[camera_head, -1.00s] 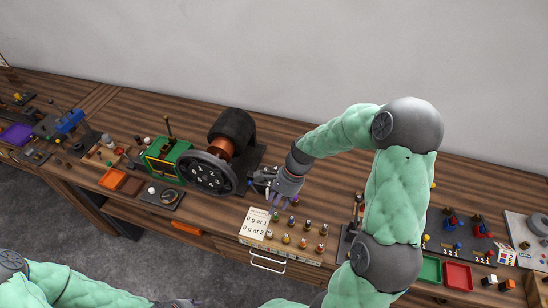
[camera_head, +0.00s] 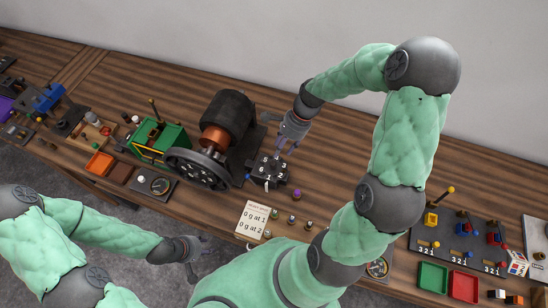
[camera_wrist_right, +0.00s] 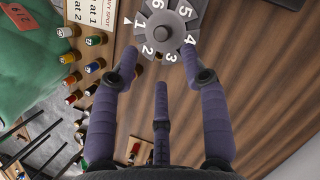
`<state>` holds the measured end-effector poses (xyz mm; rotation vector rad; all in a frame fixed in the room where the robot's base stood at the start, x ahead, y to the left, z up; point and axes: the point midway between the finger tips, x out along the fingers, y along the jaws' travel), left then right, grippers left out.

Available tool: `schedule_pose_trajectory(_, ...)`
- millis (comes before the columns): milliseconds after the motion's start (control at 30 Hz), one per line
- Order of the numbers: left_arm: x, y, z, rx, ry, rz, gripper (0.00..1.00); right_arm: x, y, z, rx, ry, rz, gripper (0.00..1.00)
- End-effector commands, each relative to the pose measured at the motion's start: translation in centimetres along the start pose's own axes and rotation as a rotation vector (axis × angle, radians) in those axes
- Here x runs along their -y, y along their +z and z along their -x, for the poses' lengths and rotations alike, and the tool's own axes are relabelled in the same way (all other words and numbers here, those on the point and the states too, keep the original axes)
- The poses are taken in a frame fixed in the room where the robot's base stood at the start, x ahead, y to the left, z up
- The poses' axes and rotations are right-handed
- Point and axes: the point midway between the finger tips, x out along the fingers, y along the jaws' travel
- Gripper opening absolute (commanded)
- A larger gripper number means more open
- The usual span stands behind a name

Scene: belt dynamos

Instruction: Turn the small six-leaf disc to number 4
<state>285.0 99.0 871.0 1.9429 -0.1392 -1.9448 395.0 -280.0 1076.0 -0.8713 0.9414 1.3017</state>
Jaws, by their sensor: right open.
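The small six-leaf disc (camera_head: 267,170) is dark grey with white numbers and sits on the bench just right of the dynamo. In the right wrist view the disc (camera_wrist_right: 171,28) is at the top, with a white pointer triangle (camera_wrist_right: 127,21) beside leaf 1. Leaf 4 is on the opposite side, to the right. My right gripper (camera_head: 289,148) is open and empty, above and just behind the disc.
The dynamo (camera_head: 228,120) with its spoked wheel (camera_head: 197,169) stands left of the disc. A paper card (camera_head: 252,219) and several small coloured-capped pieces stand in front. Red (camera_head: 464,286) and green (camera_head: 433,276) trays lie at right. The bench behind the disc is clear.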

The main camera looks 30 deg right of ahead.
Motion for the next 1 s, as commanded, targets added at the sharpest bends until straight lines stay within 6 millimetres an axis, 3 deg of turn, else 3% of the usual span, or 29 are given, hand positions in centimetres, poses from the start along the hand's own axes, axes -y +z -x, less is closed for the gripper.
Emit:
schedule_pose_trajectory(200,0.1,-0.1,-0.4,-0.001,0.000,0.000,0.40,-0.1,0.0,-4.2,0.001,0.005,0.001,0.45)
schedule_pose_trajectory(400,0.2,-0.1,-0.6,-0.001,0.000,-0.001,0.40,0.0,0.0,-7.1,0.001,0.002,0.000,0.45)
schedule_pose_trajectory(600,0.2,-0.1,-0.7,-0.001,0.000,-0.001,0.40,0.0,0.0,-8.5,0.000,0.001,-0.001,0.45)
schedule_pose_trajectory(900,0.2,-0.1,-0.7,-0.001,0.000,-0.001,0.40,0.0,0.0,-8.7,0.000,0.000,0.000,0.45)
schedule_pose_trajectory(933,0.2,-0.1,-0.7,-0.001,0.000,-0.001,0.40,0.0,0.0,-8.7,0.000,0.000,0.000,0.43)
schedule_pose_trajectory(1000,0.2,-0.1,-0.7,-0.001,0.000,-0.001,0.40,0.0,0.0,-8.6,0.000,0.000,0.000,0.23)
